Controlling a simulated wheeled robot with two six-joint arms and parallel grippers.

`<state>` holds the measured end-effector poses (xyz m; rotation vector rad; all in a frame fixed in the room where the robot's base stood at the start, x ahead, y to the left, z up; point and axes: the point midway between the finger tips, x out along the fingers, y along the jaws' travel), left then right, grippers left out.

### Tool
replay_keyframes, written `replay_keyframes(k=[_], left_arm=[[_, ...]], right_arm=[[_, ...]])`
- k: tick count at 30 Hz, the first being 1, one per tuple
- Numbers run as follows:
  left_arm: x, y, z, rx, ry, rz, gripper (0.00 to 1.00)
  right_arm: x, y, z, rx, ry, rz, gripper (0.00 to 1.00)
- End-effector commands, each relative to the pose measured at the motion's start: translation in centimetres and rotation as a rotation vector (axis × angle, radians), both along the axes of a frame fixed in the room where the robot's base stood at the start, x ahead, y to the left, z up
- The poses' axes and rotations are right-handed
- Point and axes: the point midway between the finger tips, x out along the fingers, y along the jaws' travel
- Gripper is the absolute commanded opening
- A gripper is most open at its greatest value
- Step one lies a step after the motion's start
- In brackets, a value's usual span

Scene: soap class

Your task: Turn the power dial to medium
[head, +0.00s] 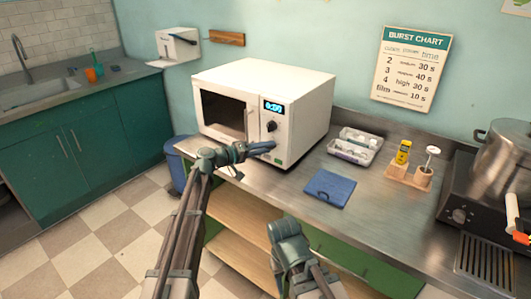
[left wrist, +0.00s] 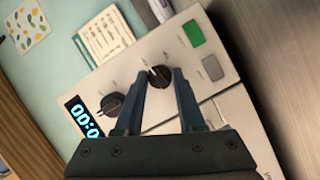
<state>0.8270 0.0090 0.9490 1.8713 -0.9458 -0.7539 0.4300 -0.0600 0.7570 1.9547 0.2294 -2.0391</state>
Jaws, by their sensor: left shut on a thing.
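The white microwave (head: 237,110) stands on the steel counter with its door shut; its display (head: 273,106) is lit with zeros. Two black dials are on its panel: an upper dial (head: 271,126), below the display, and a lower dial (left wrist: 160,76), above a green button (left wrist: 193,33). The upper dial also shows in the left wrist view (left wrist: 112,104). My left gripper (head: 268,146) is at the panel, its fingers closed around the lower dial, hiding it in the head view. I cannot read the dial labels. My right gripper (head: 288,232) hangs low before the counter; its jaws are unclear.
A blue folded cloth (head: 330,188) and a tray of small items (head: 355,146) lie right of the microwave. A wooden holder (head: 409,177), a stove (head: 460,200) and a pot (head: 500,150) stand further right. A chart (head: 411,65) hangs on the wall.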

Motion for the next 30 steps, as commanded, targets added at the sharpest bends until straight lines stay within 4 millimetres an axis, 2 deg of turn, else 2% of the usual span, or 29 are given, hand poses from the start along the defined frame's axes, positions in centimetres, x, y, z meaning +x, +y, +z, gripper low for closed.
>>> replay_keyframes(k=[1,9,30], left_arm=[[-0.1,0.0,-0.5,-0.022,0.019,-0.003,0.0],[-0.1,0.0,-0.4,-0.125,0.095,-0.003,0.0],[-0.1,-0.1,-0.2,-0.172,0.128,-0.003,0.0]], right_arm=[[0.0,0.0,-0.6,0.0,0.0,0.0,0.5],[0.0,0.0,-1.6,0.0,0.0,0.0,0.5],[0.0,0.0,-2.0,0.0,0.0,0.0,0.5]])
